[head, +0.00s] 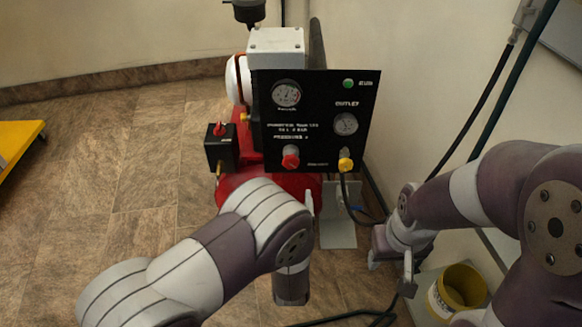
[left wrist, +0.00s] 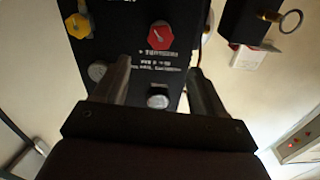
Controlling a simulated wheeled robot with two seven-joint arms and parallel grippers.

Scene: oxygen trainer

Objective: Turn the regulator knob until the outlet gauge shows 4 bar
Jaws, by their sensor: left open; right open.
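A black panel (head: 320,105) faces me, with a white gauge (head: 286,94) at upper left and the outlet gauge (head: 345,124) at right. The outlet gauge's dial is too small to read. A red knob (head: 290,157) sits low on the panel, a yellow knob (head: 346,163) to its right. My left gripper (left wrist: 160,65) is open and empty, facing the panel. In its wrist view the red knob (left wrist: 160,36) lies ahead between and beyond the fingertips, apart from them. My left forearm hides most of this gripper in the head view. My right gripper (head: 390,266) is open and empty, right of and below the panel.
A red tank (head: 236,196) stands behind and below the panel. Dark hoses hang along the right wall. A yellow bucket (head: 460,287) stands at lower right.

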